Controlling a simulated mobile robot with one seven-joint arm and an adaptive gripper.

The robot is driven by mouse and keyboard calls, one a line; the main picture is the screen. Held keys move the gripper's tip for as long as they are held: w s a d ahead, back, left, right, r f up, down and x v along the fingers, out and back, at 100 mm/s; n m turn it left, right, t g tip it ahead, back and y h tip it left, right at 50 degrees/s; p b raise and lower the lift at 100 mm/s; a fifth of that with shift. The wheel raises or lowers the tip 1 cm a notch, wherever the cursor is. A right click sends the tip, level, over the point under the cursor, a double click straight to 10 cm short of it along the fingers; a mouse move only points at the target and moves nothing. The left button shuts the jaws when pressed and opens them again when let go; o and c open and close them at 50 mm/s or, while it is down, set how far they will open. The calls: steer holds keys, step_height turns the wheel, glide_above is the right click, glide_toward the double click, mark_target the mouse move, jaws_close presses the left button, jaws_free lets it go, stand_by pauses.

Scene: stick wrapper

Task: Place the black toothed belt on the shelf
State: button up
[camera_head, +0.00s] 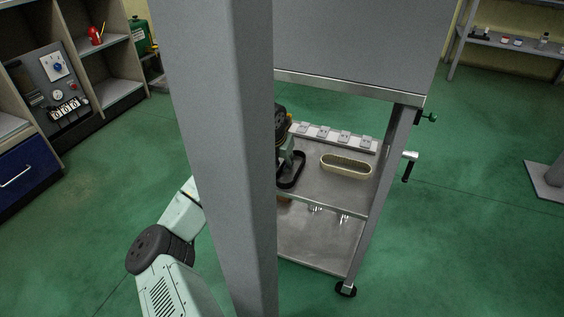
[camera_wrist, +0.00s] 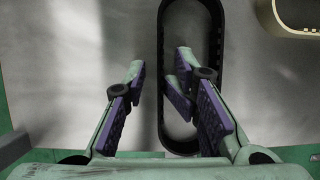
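The black toothed belt (camera_head: 292,171) is a long oval loop on the grey metal middle shelf (camera_head: 315,192) of a cart. In the wrist view the belt (camera_wrist: 161,62) runs away from me, its near end partly behind my fingers. My gripper (camera_wrist: 160,80) is open, with purple-padded fingers apart. The belt's left strand shows between the fingertips, and the right finger overlaps the loop's inside in the picture. I cannot tell whether they touch. In the head view my gripper is mostly hidden behind a grey post, with my dark wrist (camera_head: 283,122) showing above the belt.
A beige belt (camera_head: 346,165) lies to the right on the same shelf. A row of light blocks (camera_head: 343,137) lines its back edge. A grey panel (camera_head: 360,45) stands above; a lower shelf (camera_head: 318,243) holds small shiny parts. Wall shelving (camera_head: 110,88) stands left.

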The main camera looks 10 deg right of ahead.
steer(key=shift+s+f, duration=0.15)
steer(key=shift+f, duration=0.05)
steer(key=shift+r+p, duration=0.35)
steer(key=shift+p, duration=0.05)
steer(key=v, duration=0.5)
steer(key=shift+w+a, duration=0.1)
steer(key=shift+w, duration=0.1)
steer(key=s+a, duration=0.6)
steer(key=s, duration=0.4)
steer(key=shift+a+b, duration=0.4)
steer(key=shift+b, duration=0.05)
steer(key=shift+r, duration=0.15)
